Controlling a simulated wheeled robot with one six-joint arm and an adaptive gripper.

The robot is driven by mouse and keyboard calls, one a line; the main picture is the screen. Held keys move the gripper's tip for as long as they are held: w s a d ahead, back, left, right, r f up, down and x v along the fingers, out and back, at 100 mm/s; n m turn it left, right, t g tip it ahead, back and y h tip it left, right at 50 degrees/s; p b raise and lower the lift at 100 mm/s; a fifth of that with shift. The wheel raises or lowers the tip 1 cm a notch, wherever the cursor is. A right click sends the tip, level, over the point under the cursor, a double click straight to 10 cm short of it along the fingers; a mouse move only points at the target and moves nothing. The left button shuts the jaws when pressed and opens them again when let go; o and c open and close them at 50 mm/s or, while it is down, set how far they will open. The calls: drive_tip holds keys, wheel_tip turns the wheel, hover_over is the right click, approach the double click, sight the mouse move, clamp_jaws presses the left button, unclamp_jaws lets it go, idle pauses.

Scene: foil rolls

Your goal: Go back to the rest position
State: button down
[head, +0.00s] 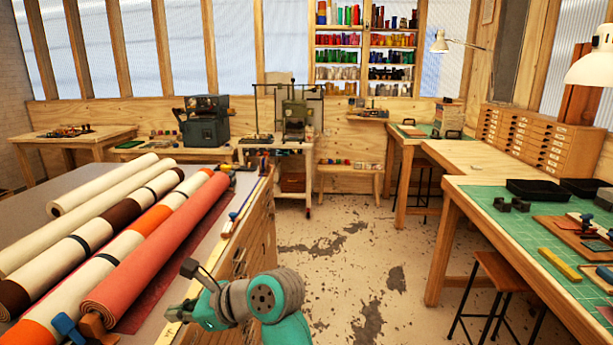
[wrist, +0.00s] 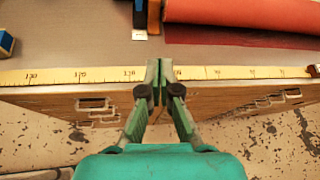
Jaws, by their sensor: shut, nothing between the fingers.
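My gripper (wrist: 158,82) is shut and empty in the wrist view, its two fingertips together above the table's front edge and the yellow measuring tape. In the head view my arm shows at the bottom centre, beside the right edge of the roll table; the fingers are not clear there. Several rolls lie side by side on the table, among them a coral-red roll (head: 160,245) nearest the arm. The red roll (wrist: 245,14) also shows at the top right of the wrist view, apart from the fingers.
The roll table (head: 48,185) fills the left side, with a measuring tape (wrist: 80,77) along its edge. A green-topped workbench (head: 510,225) stands at the right with a stool (head: 500,270) beside it. The worn floor (head: 345,250) between is clear. Machines stand at the back.

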drive_tip(key=s+d+f+n+t+h, duration=0.2)
drive_tip(key=s+d+f+t, duration=0.2)
drive_tip(key=d+f, duration=0.75)
drive_tip(key=s+d+f+n+t+h, duration=0.1)
drive_tip(key=s+d+f+t+h, duration=0.15)
drive_tip(key=d+f, duration=0.9)
drive_tip(key=s+d+f+n+t+h, duration=0.2)
drive_tip(key=s+d+f, duration=0.25)
drive_tip(key=s, duration=0.25)
drive_tip(key=s+d+f+n+t+h, duration=0.1)
drive_tip(key=s+d+f+n, duration=0.15)
drive_tip(key=s+d, duration=0.35)
drive_tip(key=s+d+r+n+h, duration=0.1)
drive_tip(key=s+d+r+n, duration=0.2)
drive_tip(key=s, duration=0.5)
drive_tip(key=s+d+r+n+t+h, duration=0.1)
drive_tip(key=s+d+r+n+h, duration=0.1)
drive_tip(key=s, duration=0.6)
drive_tip(key=s+d+r+n+t+h, duration=0.1)
drive_tip(key=s+d+r+n, duration=0.3)
drive_tip(key=s, duration=0.4)
drive_tip(key=shift+s+r+n+h, duration=0.4)
drive_tip(key=shift+r+n, duration=0.4)
drive_tip(key=shift+n, duration=0.25)
drive_tip(key=shift+t, duration=0.25)
